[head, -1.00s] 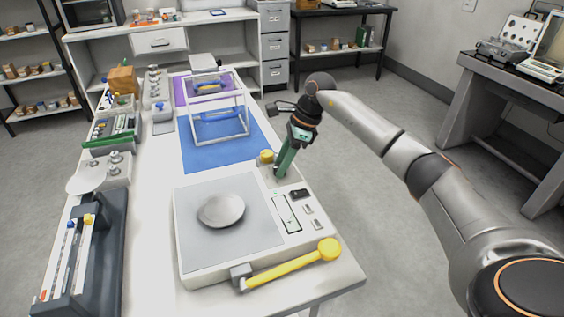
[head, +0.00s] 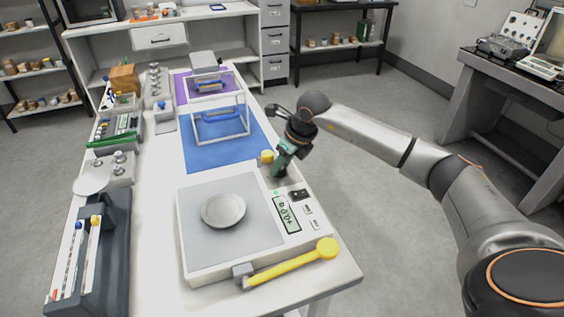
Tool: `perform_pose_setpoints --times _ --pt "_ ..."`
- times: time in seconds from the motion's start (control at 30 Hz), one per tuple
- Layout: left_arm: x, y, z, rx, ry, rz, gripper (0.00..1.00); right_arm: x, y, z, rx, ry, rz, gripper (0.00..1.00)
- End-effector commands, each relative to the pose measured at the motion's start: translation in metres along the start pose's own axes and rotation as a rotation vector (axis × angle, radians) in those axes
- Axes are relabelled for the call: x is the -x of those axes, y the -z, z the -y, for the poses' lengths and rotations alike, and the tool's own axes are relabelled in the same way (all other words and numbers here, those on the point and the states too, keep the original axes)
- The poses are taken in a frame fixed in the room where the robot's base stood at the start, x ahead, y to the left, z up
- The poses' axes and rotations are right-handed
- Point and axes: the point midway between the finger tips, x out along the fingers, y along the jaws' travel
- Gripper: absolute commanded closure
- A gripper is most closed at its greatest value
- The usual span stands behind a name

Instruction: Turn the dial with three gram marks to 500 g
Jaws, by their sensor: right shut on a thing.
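The scale (head: 188,252) stands at the near end of the white table, with a round pan (head: 223,210) on its grey plate. Its display (head: 287,214) shows dark digits on green, too small and slanted to read for certain. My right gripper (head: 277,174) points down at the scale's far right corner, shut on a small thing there. I take this to be the dial; it is mostly hidden by the fingers, and its gram marks cannot be read. My left gripper is out of view.
A yellow knob (head: 267,157) stands just behind my right gripper. A yellow lever (head: 290,264) runs along the scale's front. A white frame (head: 220,138) stands on a blue mat (head: 205,160) farther back. A dark rack (head: 112,258) is at the left.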

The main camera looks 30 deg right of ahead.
Motion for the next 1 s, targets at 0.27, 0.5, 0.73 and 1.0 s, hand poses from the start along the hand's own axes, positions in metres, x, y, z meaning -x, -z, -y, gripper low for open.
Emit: perform_pose_setpoints --times 0.27,0.5,0.73,1.0 --pt "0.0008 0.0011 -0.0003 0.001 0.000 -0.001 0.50 0.0004 -0.0003 -0.0008 -0.149 0.064 0.000 1.00" --pt "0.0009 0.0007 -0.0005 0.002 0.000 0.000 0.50 0.0004 -0.0001 -0.0007 -0.214 0.090 -0.002 1.00" --pt "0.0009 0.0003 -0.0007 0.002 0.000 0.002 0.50 0.0003 -0.0001 -0.0008 -0.231 0.096 -0.001 1.00" --pt "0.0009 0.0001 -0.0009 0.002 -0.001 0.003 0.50 0.0003 -0.0001 -0.0008 -0.231 0.095 -0.001 1.00"
